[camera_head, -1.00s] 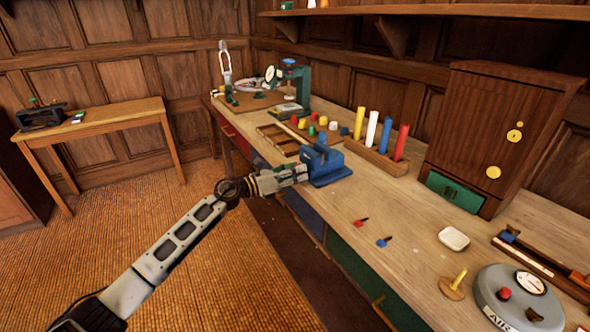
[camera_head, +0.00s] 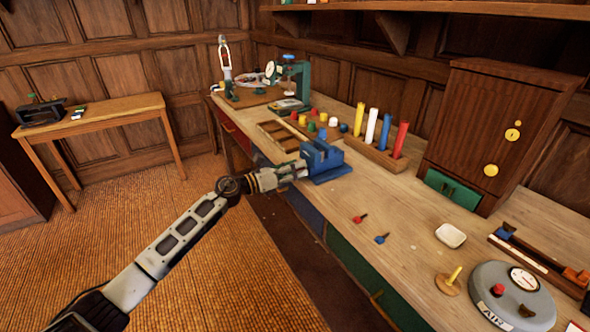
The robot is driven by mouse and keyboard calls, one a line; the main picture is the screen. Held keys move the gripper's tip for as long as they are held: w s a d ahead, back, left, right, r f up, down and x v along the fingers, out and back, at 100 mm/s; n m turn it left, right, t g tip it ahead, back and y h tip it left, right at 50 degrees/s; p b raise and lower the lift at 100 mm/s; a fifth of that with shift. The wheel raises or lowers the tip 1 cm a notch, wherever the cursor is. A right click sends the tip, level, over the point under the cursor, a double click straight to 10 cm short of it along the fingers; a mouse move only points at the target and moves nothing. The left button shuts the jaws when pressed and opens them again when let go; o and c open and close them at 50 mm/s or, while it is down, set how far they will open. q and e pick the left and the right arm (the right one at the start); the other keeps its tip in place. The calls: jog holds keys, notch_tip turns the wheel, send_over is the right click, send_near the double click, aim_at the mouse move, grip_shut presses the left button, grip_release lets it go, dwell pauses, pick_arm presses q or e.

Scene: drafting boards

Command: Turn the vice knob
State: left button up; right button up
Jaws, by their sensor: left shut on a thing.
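The blue vice (camera_head: 326,160) stands on the wooden workbench (camera_head: 400,215) near its front edge. My left gripper (camera_head: 299,168) reaches in from the left and is at the vice's front left side. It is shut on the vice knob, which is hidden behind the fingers. My right gripper is out of view.
Behind the vice are a compartment tray (camera_head: 277,137) and a wooden rack (camera_head: 378,151) of coloured rods. A wooden cabinet (camera_head: 490,125) stands behind.

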pick_arm(q)
jog(key=o, duration=1)
jog(key=shift+o, duration=0.2)
jog(key=shift+a, duration=0.15)
jog(key=v, duration=1.2)
